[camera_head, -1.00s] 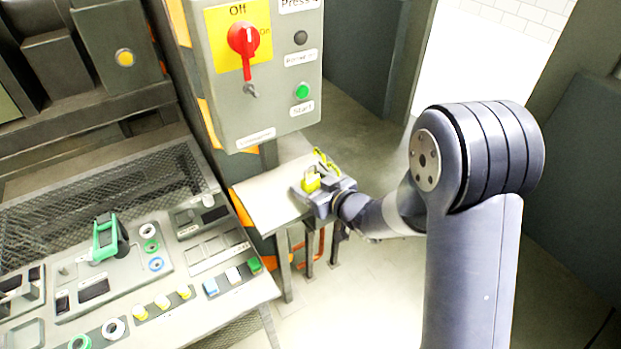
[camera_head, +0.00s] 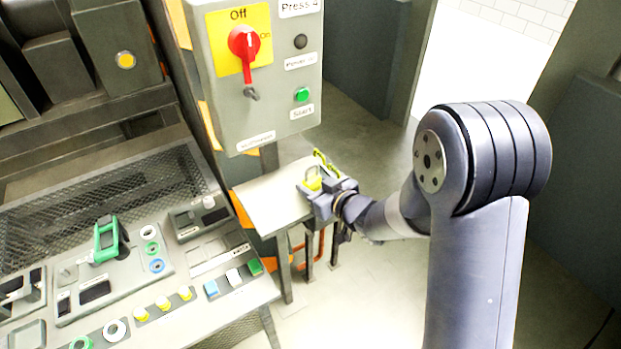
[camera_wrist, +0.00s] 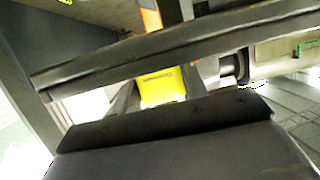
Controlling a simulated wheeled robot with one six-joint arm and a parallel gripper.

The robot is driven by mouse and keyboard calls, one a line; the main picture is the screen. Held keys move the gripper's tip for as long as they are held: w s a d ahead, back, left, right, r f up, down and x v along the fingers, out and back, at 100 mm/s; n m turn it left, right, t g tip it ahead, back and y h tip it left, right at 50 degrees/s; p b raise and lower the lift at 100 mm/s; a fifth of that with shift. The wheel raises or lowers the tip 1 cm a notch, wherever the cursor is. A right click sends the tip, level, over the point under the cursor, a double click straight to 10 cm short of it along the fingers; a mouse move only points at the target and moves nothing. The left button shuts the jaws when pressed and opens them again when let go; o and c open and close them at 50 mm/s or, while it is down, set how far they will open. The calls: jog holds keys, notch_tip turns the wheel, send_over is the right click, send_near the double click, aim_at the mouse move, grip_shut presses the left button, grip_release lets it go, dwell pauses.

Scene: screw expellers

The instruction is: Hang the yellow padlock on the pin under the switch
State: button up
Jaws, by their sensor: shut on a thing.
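The yellow padlock (camera_head: 313,183) is between the fingers of my gripper (camera_head: 318,184), just above or at the small shelf below the switch box. My gripper is shut on it. In the wrist view the padlock's yellow body (camera_wrist: 161,88) shows between the dark fingers. The red switch (camera_head: 244,42) sits on a yellow plate on the grey box and points down from Off. The grey pin (camera_head: 252,93) sticks out just under the switch handle, with nothing hanging on it. The gripper is below and to the right of the pin, well apart from it.
The switch box (camera_head: 228,115) also bears a green start button (camera_head: 301,95) and a black button. The small shelf (camera_head: 262,207) lies below it. A sloped control panel (camera_head: 180,325) with several buttons is at lower left. Open floor lies to the right.

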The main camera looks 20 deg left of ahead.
aim_at(319, 180)
jog(key=shift+s+d+r+p, duration=0.3)
jog(key=shift+r+p, duration=0.1)
jog(key=shift+r, duration=0.3)
jog(key=shift+s+d+r+p, duration=0.2)
jog(key=shift+d+r+p, duration=0.2)
jog(key=shift+r, duration=0.25)
jog(key=shift+s+d+r+p, duration=0.25)
jog(key=shift+r+p, duration=0.15)
jog(key=shift+r, duration=0.3)
jog(key=shift+d, duration=0.1)
